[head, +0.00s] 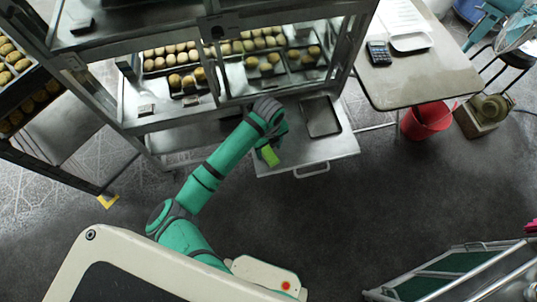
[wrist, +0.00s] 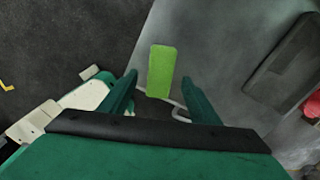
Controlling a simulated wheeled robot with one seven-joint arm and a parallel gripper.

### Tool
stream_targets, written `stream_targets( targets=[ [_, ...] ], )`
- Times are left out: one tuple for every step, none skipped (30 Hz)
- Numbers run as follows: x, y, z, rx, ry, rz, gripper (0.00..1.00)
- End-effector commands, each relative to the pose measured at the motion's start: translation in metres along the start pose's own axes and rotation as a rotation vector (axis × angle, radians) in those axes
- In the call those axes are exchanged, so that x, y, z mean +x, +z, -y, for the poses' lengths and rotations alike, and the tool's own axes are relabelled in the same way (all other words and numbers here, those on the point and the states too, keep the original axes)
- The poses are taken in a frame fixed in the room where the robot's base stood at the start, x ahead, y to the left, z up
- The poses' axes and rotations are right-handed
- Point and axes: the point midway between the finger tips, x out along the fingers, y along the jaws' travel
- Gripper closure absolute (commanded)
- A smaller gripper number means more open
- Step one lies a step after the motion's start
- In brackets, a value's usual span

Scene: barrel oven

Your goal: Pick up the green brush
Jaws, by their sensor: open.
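The green brush (wrist: 161,72), a bright lime-green block, shows in the wrist view between and just past my fingertips. In the head view the green brush (head: 270,156) is partly hidden by my wrist, over the pulled-out metal drawer (head: 341,146) near its left front. My gripper (wrist: 160,84) is open, with one dark green finger on each side of the brush and a gap to each. Whether the brush lies between the fingers or below them, I cannot tell. In the head view my fingers are mostly hidden.
A dark tray (head: 321,116) lies on the right of the drawer. The drawer handle (head: 312,170) sticks out at the front. Glass-fronted shelves with rolls (head: 173,62) stand behind. A table (head: 428,75) and red bucket (head: 427,121) are to the right. The floor in front is clear.

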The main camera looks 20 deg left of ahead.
Motion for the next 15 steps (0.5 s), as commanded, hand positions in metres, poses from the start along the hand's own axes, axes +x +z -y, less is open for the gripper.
stream_targets(
  targets=[
    [0.005,0.000,0.000,-0.001,0.001,-0.002,0.44],
    [0.008,0.000,0.000,-0.002,0.001,-0.002,0.44],
    [0.013,0.000,0.000,-0.002,0.001,-0.001,0.44],
    [0.017,0.000,0.000,-0.002,0.001,-0.001,0.44],
    [0.021,0.000,0.000,-0.002,0.001,-0.002,0.44],
    [0.027,-0.001,0.000,-0.002,0.001,-0.003,0.44],
    [0.032,0.000,0.000,-0.003,0.001,-0.002,0.44],
    [0.036,0.000,0.000,-0.003,0.001,-0.002,0.44],
    [0.041,0.000,-0.001,-0.004,0.002,-0.002,0.44],
    [0.044,0.000,-0.001,-0.003,0.002,-0.001,0.44],
    [0.046,0.000,-0.001,-0.003,0.001,-0.001,0.44],
    [0.047,0.000,0.000,-0.002,0.000,0.000,0.44],
    [0.048,0.000,0.000,-0.002,0.000,0.000,0.44],
    [0.048,0.000,0.000,-0.001,0.000,0.000,0.44],
    [0.048,0.000,0.000,-0.001,0.000,0.000,0.44]
  ],
)
